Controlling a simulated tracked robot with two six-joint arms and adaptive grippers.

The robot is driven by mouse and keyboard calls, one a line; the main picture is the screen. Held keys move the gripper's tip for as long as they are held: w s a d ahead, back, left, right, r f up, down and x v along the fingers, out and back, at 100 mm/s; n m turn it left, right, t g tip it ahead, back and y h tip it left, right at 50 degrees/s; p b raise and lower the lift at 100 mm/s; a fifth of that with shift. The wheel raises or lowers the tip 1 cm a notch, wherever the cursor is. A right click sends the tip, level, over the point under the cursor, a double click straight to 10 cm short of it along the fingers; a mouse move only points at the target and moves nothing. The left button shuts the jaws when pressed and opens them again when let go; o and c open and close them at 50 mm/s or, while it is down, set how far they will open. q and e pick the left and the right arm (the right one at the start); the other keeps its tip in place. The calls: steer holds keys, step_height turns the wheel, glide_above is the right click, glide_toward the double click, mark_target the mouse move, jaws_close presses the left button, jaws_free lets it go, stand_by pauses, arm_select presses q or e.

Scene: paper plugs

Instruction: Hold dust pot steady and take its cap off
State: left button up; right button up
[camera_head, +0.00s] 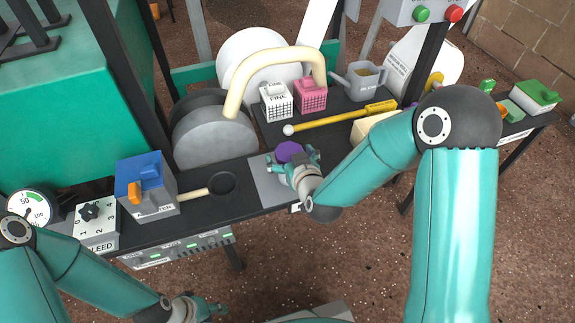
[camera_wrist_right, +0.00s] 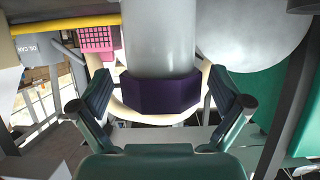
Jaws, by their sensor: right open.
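The dust pot is a grey cylinder (camera_wrist_right: 160,45) with a faceted purple cap. The cap (camera_head: 289,151) shows in the head view above a grey plate on the bench, with the pot's body mostly hidden by my right gripper (camera_head: 292,168). In the right wrist view, the dark purple cap (camera_wrist_right: 160,93) lies between the two spread fingers of my right gripper (camera_wrist_right: 160,105), with gaps on both sides. The gripper is open. My left gripper (camera_head: 213,308) is low at the front, well away from the pot, and its finger opening is unclear.
The bench's front edge is close.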

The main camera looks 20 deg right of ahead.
steer(key=c, duration=1.8)
step_height(320, 180, up, 20)
steer(key=p, duration=0.8)
steer(key=d+f, duration=0.1)
steer(key=f, duration=0.3)
steer(key=d+f, duration=0.1)
steer(key=f, duration=0.4)
steer(key=d+f, duration=0.1)
steer(key=f, duration=0.4)
steer(key=shift+w+f, duration=0.2)
steer(key=shift+f, duration=0.05)
steer(key=s+r+p, duration=0.1)
steer(key=r+p, duration=0.8)
steer(key=s+r+p, duration=0.1)
steer(key=r+p, duration=0.8)
steer(key=r, duration=0.1)
steer(key=s+r+p, duration=0.2)
steer(key=r+p, duration=0.7)
steer(key=shift+r, duration=0.2)
